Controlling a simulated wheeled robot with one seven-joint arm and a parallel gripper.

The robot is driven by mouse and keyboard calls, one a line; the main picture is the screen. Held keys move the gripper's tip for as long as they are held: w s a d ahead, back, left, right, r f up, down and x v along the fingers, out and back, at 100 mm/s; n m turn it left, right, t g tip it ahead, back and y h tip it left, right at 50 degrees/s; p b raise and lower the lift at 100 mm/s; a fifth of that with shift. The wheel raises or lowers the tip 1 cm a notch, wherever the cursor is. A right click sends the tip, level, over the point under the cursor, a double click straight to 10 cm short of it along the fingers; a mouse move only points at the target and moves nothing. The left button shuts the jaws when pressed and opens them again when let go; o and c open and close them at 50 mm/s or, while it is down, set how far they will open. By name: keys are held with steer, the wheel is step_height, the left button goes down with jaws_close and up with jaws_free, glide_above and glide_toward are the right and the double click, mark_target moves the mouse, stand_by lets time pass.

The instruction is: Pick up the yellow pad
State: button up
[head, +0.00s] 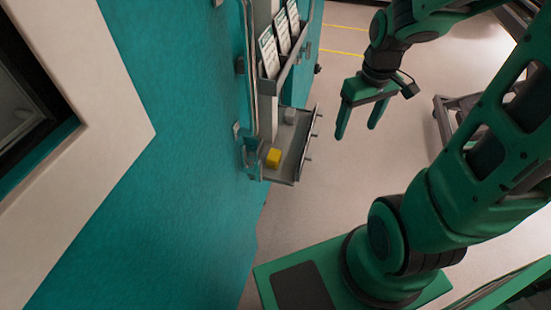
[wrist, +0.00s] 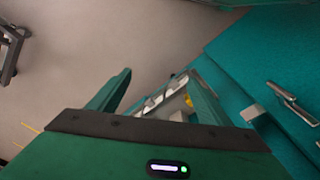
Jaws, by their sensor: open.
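The yellow pad (head: 273,157) is a small block lying in a shallow grey tray (head: 287,170) fixed to the side of the teal chamber. In the wrist view the yellow pad (wrist: 188,101) is a small patch, partly hidden beside one finger. My gripper (head: 356,132) has two green fingers spread apart with nothing between them. It hangs in the air to the right of the tray, pointing down. In the wrist view my gripper (wrist: 162,80) also shows apart and empty, with the tray beyond the fingers.
A grey block (head: 291,115) lies at the tray's far end. A rack of white cards (head: 278,42) stands above the tray, on the chamber wall (head: 170,150). A grey wheeled frame (head: 455,118) stands on the floor at right. The floor between is clear.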

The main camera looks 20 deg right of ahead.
steer(key=w+a+f+n+y, duration=0.1)
steer(key=w+a+f+n, duration=0.5)
steer(key=w+f, duration=0.35)
steer(key=n+t+y, duration=0.2)
steer(key=n+y, duration=0.1)
steer(key=n, duration=0.1)
glide_above(274, 154)
steer(key=d, duration=0.2)
steer(key=f, duration=0.9)
steer(key=shift+s+a+f, duration=0.2)
steer(key=shift+s+a, duration=0.05)
steer(key=shift+s, duration=0.15)
steer(key=shift+s+x, duration=0.2)
steer(key=shift+x, duration=1.35)
steer(key=shift+s+x, duration=0.2)
steer(key=shift+x, duration=1.35)
steer(key=shift+d+f, duration=0.15)
steer(key=c, duration=1.1)
